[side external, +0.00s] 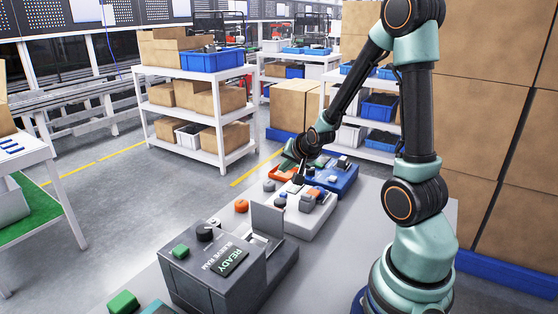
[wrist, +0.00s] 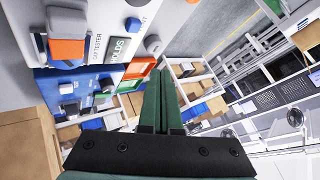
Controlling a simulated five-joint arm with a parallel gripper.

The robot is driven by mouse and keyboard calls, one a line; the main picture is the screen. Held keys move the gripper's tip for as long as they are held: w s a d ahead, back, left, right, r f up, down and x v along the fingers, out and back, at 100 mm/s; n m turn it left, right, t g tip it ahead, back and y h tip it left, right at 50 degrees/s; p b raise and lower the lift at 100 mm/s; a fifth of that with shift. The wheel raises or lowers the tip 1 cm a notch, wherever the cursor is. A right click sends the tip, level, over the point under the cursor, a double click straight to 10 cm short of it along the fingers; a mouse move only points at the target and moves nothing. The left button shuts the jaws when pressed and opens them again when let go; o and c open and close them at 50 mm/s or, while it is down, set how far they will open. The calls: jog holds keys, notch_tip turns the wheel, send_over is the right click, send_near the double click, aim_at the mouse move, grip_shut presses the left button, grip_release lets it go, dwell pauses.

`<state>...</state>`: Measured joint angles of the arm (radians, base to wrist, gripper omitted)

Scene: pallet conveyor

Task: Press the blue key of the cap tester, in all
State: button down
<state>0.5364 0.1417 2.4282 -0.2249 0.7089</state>
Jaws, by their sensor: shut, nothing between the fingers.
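The white cap tester (side external: 303,222) stands mid-table in the side view. In the wrist view its white top (wrist: 104,22) carries the words "CAP TESTER", and its small dark screen (wrist: 122,48) seems to read "HOLDS". A small blue spot on the tester (side external: 283,195) in the side view may be the same key. My gripper (side external: 298,181) is shut and empty, tip down over the tester's far part; I cannot tell if it touches. Its green fingers (wrist: 160,75) lie together in the wrist view.
A grey machine (side external: 210,275) with a "READY" screen and green button stands in front. A blue unit (side external: 338,177) and an orange-red tray (side external: 281,172) are behind. Shelves and cartons stand further off.

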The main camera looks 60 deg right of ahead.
aim_at(284, 196)
jog(key=shift+f, duration=2.8)
jog(key=shift+f, duration=0.1)
jog(key=shift+w+a+f, duration=0.1)
jog(key=shift+a+f, duration=0.05)
jog(key=shift+f, duration=0.15)
jog(key=shift+f, duration=0.55)
dwell(0.5)
jog(key=shift+r, duration=0.95)
jog(key=shift+r, duration=2.55)
